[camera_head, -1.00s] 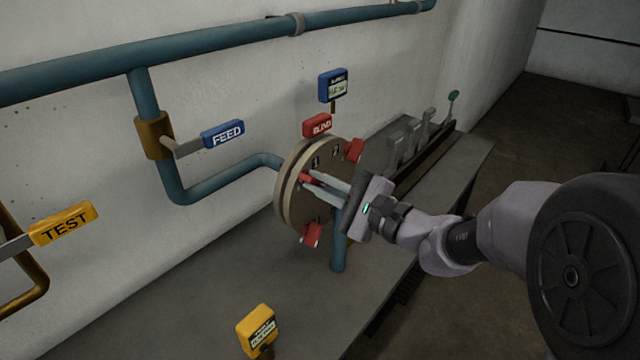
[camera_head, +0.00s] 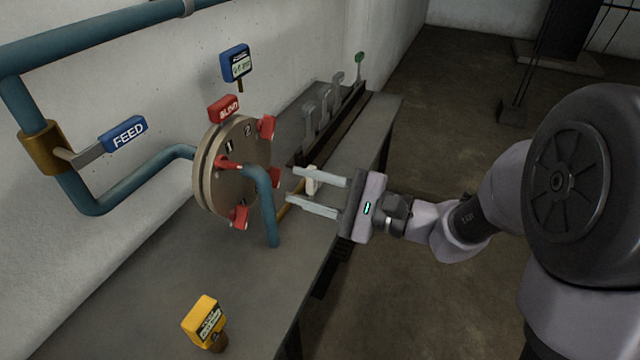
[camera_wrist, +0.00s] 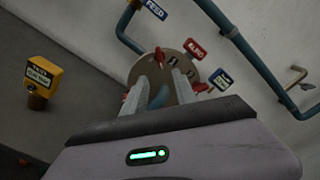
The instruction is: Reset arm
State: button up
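My gripper (camera_head: 318,192) is open and empty in the head view, its two pale fingers apart and pointing left toward the round flange (camera_head: 210,185). The fingertips are clear of the flange, to the right of its blue pipe (camera_head: 265,205). In the wrist view the two fingers (camera_wrist: 172,70) stand apart in front of the flange (camera_wrist: 183,72), with nothing between them held. Red clamps or handles (camera_head: 240,216) sit around the flange's edge, and one (camera_head: 228,163) sits near its middle.
The bench (camera_head: 130,270) carries a yellow tagged device (camera_head: 205,320) at the front. A blue FEED handle (camera_head: 124,134), a red BLIND sign (camera_head: 223,108) and a blue gauge (camera_head: 236,62) are near the wall. A rack with grey levers (camera_head: 325,115) stands behind the gripper. Open floor lies to the right.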

jog(key=v, duration=0.3)
jog(key=shift+d, duration=0.1)
jog(key=shift+s, duration=0.1)
jog(key=s+a+f+n+g+h, duration=0.2)
jog(key=s+n+g+h, duration=0.35)
jog(key=s, duration=0.75)
jog(key=s+d+n+t+h, duration=0.2)
jog(key=s+d+t+h, duration=0.2)
jog(key=d+h, duration=0.5)
jog(key=d, duration=0.3)
jog(key=shift+d+f, duration=0.15)
jog(key=shift+f, duration=0.25)
jog(key=shift+s+n, duration=0.15)
jog(key=shift+n, duration=0.1)
